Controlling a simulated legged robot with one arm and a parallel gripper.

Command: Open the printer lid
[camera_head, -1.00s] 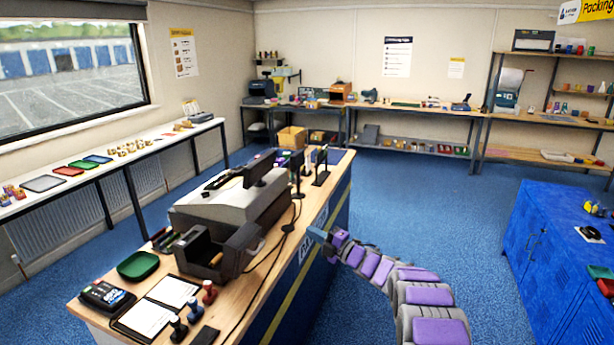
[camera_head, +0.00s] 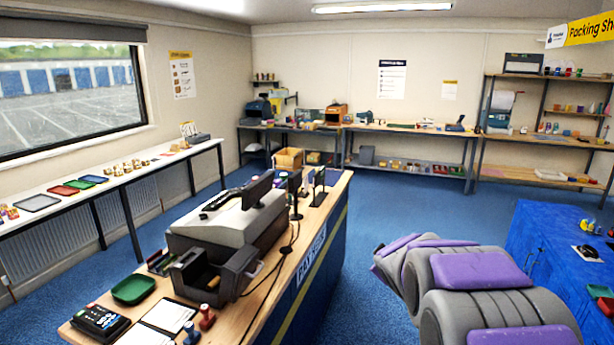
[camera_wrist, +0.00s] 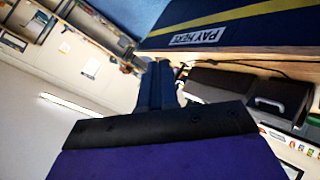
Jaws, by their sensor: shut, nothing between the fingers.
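I cannot tell for sure which thing is the printer. A dark boxy machine (camera_head: 257,108) on the back left bench and an orange and black machine (camera_head: 336,113) beside it are too small to make out a lid. My gripper (camera_wrist: 157,75) shows in the wrist view with its fingers shut and empty. In that view it is in front of the service counter (camera_wrist: 270,62), touching nothing that I can see. In the head view my arm's links stand at the lower right and hide the gripper.
A grey till (camera_head: 225,225) with an open dark box (camera_head: 210,275) stands on the wooden-topped counter at lower left. A blue cabinet (camera_head: 550,255) is at right. Blue floor (camera_head: 390,210) is clear between the counter and the back benches.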

